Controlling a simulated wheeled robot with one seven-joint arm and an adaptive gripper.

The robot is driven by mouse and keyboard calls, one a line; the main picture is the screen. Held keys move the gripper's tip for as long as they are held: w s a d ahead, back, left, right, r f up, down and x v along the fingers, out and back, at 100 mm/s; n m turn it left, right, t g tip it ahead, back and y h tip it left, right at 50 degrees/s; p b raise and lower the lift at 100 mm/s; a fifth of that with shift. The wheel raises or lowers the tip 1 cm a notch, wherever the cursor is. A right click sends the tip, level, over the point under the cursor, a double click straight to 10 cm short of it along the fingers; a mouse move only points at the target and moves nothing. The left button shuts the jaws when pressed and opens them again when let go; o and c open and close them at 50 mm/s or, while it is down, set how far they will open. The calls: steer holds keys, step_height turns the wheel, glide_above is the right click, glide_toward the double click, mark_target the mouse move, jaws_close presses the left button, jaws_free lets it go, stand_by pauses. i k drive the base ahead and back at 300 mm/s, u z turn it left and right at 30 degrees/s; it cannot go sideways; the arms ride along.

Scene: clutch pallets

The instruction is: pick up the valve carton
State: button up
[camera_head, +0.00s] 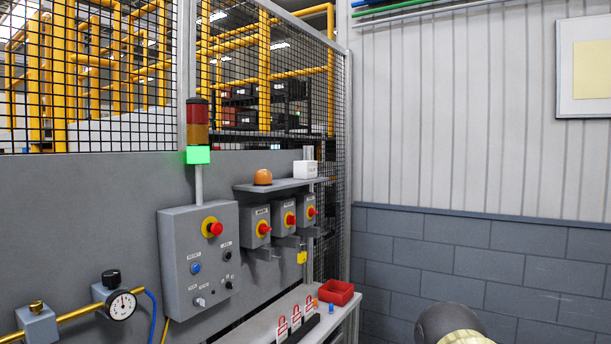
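A small white box (305,169) sits at the right end of a grey wall shelf (272,186). It is the only carton-like thing I can make out near me, but its print is too small to read, so I cannot tell if it is the valve carton. My gripper's fingers are not in view. A dark rounded part with a beige piece, which looks like part of my arm, shows at the bottom right edge, well apart from the shelf.
An orange dome (263,177) shares the shelf. Below are several red-knob switch boxes (257,228) and a yellow padlock (302,257). A control box (200,262) with a lit green stack light stands left. A bench (262,326) holds a red bin (336,291) and tags.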

mark_target(303, 169)
steer(key=u, duration=0.3)
steer(key=k, duration=0.25)
steer(key=z, duration=1)
steer(key=i, duration=1.55)
steer(key=u, duration=1)
